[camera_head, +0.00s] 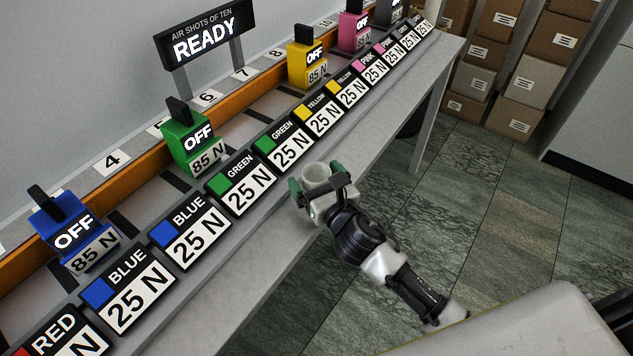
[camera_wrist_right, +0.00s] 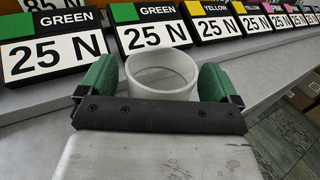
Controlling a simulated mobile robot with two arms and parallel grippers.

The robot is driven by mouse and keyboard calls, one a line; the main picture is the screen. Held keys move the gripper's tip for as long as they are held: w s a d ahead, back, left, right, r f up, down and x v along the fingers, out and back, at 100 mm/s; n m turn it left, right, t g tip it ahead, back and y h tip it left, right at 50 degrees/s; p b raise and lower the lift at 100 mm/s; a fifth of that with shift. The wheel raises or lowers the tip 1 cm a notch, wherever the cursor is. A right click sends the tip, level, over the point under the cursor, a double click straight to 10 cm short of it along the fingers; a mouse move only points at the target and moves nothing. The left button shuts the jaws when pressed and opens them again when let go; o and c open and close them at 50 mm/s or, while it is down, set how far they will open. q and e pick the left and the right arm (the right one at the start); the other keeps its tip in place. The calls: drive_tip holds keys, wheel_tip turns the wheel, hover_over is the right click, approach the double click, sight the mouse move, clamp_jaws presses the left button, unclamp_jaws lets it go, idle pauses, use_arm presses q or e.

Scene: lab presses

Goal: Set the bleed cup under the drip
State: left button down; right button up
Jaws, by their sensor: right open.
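The bleed cup, a pale grey open-topped round cup (camera_head: 317,174), is at the front edge of the bench, beside the green 25 N plates. My right gripper (camera_head: 316,183) is open around it, with one green finger on each side. In the right wrist view the cup (camera_wrist_right: 162,76) shows between the green fingers, with its empty-looking inside visible and slim gaps at its sides. Its base is hidden behind the gripper's dark bar, so I cannot tell how it rests. No drip can be made out. My left gripper is not in view.
A grey bench (camera_head: 350,134) carries a row of 25 N plates along its front. Behind stand blue (camera_head: 62,222), green (camera_head: 185,134) and yellow (camera_head: 306,52) OFF units and a READY sign (camera_head: 206,40). Cardboard boxes (camera_head: 522,82) are stacked at the far right. The tiled floor between is clear.

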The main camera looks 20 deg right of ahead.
drive_tip(key=c, duration=1.1)
drive_tip(key=shift+r, duration=0.15)
